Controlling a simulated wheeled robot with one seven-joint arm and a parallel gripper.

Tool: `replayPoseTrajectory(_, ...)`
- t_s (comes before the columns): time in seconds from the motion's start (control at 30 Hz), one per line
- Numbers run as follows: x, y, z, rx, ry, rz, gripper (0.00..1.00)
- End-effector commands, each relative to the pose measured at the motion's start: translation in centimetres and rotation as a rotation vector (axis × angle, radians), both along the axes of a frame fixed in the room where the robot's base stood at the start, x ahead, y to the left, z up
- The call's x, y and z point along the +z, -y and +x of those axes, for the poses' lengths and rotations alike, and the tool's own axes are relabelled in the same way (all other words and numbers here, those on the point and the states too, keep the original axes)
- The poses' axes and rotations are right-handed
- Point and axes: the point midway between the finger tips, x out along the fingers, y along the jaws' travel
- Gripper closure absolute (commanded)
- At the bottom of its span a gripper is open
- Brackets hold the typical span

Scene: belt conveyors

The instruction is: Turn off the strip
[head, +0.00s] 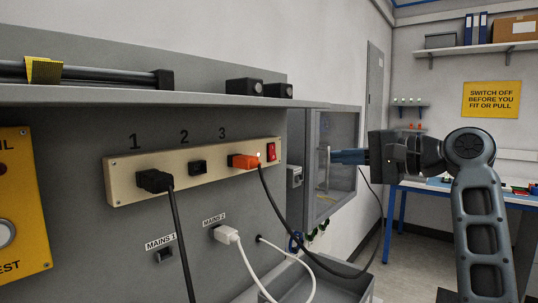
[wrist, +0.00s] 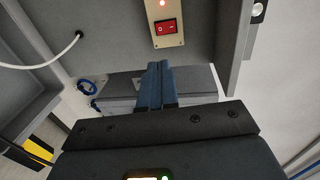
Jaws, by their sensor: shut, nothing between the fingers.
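The beige power strip (head: 122,183) is fixed to the grey panel, with sockets marked 1, 2 and 3. A black plug (head: 154,181) is in socket 1, socket 2 (head: 198,167) holds no cable, and an orange plug (head: 243,161) is in socket 3. The red rocker switch (head: 271,151) is at the strip's right end, beside a small glowing light (head: 258,154). The wrist view shows the switch (wrist: 166,27) and the lit orange-red light (wrist: 162,3) above it. My gripper (head: 334,157) is shut and empty, right of the switch and apart from it; its blue fingers (wrist: 155,66) point toward the panel.
A grey shelf edge (head: 140,96) runs above the strip. Cables hang below it, including a white plug (head: 227,234) at MAINS 2. A clear-fronted cabinet (head: 336,135) stands behind my fingers. A yellow sign (head: 491,100) and workbench are at the right.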

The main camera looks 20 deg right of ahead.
Motion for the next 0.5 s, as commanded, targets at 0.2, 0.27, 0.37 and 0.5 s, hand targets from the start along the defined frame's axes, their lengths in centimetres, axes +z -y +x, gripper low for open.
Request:
replayPoseTrajectory(0.2,0.17,0.02,-0.02,0.003,-0.002,0.001,1.00)
replayPoseTrajectory(0.27,0.17,0.02,-0.01,0.003,-0.002,0.001,1.00)
replayPoseTrajectory(0.37,0.17,-0.01,0.01,0.003,-0.002,0.001,1.00)
replayPoseTrajectory(0.5,0.13,-0.39,0.54,0.004,-0.002,0.001,1.00)
